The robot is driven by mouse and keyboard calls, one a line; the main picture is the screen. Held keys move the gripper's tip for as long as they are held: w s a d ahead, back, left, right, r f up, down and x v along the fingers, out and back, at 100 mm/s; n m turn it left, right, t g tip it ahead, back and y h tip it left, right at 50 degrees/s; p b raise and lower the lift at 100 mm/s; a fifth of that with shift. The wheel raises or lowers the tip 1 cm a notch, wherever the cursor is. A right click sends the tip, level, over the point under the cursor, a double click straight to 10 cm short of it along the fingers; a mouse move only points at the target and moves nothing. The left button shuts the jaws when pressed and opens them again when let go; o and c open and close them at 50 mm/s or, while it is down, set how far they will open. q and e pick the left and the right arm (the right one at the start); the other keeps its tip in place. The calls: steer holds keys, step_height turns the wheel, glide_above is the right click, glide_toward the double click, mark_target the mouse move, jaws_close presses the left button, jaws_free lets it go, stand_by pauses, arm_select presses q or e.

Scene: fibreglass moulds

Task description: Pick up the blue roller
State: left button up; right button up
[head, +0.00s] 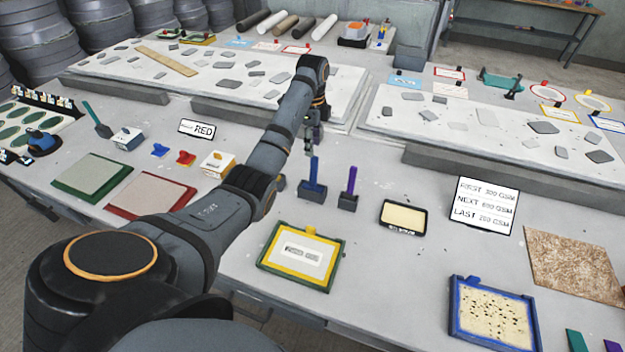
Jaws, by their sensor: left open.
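A blue upright tool (314,174), which looks like the blue roller, stands in a small dark holder (311,192) near the middle of the table. My left gripper (313,145) is open and points down just above the tool's top. At this size I cannot tell whether its fingers are beside the handle or touching it. My right gripper is not in view.
A purple upright tool (350,182) in its own holder stands close on the right. A cream pad in a black tray (403,217) lies farther right. A green-framed yellow panel (301,255) lies in front. Grey raised slabs (480,125) with loose pieces stand behind.

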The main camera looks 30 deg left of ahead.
arm_select(q)
step_height(320, 180, down, 4)
steer(key=shift+p, duration=0.45)
steer(key=p, duration=0.2)
glide_above(312, 179)
steer(key=f, duration=0.4)
steer(key=shift+s+d+f, duration=0.15)
steer(key=shift+s+f, duration=0.1)
steer(key=shift+f, duration=0.05)
steer(key=shift+w+f, duration=0.3)
steer(key=shift+f, duration=0.05)
steer(key=shift+r, duration=0.1)
steer(key=shift+c, duration=1.4)
steer(key=shift+s, duration=0.15)
jaws_close()
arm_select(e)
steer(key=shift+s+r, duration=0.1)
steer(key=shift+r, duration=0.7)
